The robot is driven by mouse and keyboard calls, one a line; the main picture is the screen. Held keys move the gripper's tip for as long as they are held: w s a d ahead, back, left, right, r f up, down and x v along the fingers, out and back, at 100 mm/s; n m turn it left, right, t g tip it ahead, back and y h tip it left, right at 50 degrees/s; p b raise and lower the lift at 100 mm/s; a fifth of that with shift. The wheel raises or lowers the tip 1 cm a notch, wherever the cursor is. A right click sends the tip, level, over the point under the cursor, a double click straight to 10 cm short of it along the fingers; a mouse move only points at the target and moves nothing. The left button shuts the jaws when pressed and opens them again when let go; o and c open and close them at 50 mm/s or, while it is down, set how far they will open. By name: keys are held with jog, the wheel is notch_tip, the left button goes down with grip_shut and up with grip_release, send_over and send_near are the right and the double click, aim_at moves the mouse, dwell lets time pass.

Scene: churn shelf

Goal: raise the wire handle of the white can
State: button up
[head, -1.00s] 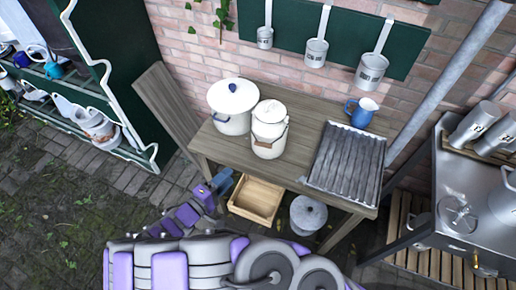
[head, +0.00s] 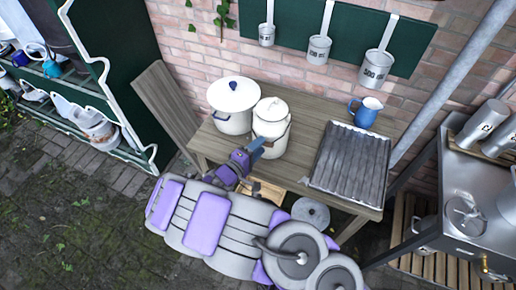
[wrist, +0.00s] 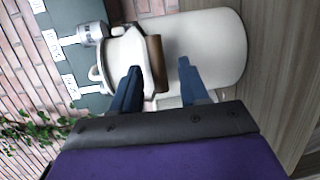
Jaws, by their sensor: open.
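The white can (head: 271,119) stands lidded and upright on the wooden table. In the wrist view the can (wrist: 212,45) lies sideways across the picture. The wooden grip (wrist: 157,62) of its wire handle hangs down against the can's side. My gripper (head: 257,146) is at the can's near side. In the wrist view my gripper (wrist: 159,68) is open, one blue finger on each side of the wooden grip. I cannot tell whether either finger touches it. In the head view my gripper hides the grip.
A white pot (head: 233,105) with a blue-knobbed lid stands close left of the can. A ridged metal tray (head: 348,165) and a blue jug (head: 366,111) are to the right on the table (head: 297,149). Below are a wooden crate (head: 266,191) and a grey lidded pot (head: 311,211).

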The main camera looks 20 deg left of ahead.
jog(key=shift+w+d, duration=0.1)
jog(key=shift+w, duration=0.1)
grip_shut()
dwell(0.3)
jog(key=shift+s, duration=0.1)
